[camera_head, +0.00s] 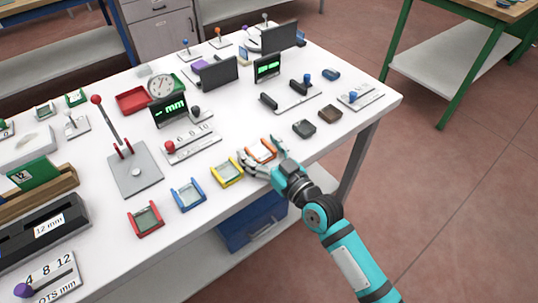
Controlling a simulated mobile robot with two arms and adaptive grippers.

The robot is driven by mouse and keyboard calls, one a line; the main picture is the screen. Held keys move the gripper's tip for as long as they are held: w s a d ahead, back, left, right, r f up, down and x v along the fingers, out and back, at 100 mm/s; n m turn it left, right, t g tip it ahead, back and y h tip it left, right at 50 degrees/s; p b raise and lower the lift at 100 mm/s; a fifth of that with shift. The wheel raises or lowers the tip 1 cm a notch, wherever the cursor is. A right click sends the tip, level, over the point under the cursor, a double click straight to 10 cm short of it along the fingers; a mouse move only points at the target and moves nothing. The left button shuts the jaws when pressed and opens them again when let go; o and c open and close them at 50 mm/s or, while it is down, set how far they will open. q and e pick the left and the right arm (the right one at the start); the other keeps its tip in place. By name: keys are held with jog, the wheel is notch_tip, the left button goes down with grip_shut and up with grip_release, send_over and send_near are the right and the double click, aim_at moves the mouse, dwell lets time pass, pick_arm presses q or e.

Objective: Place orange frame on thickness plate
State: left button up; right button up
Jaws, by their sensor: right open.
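The orange frame (264,150) lies on the white table near its front edge, just right of the yellow frame. My right gripper (262,154) reaches in from the lower right; its fingers are open, with the orange frame at and between the fingertips. The gripper partly hides the frame, and I cannot tell whether they touch. My left gripper is not in view.
A yellow frame (227,184), a blue frame (201,195) and a red frame (132,220) line the front edge to the left. A grey lever stand (133,180) is behind them. Dark blocks (303,128) lie to the right. The table between has some free room.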

jog(key=shift+s+d+f, duration=0.1)
jog(key=shift+f, duration=0.05)
jog(key=b+v, duration=0.1)
jog(key=v, duration=1.6)
jog(key=shift+b, duration=0.3)
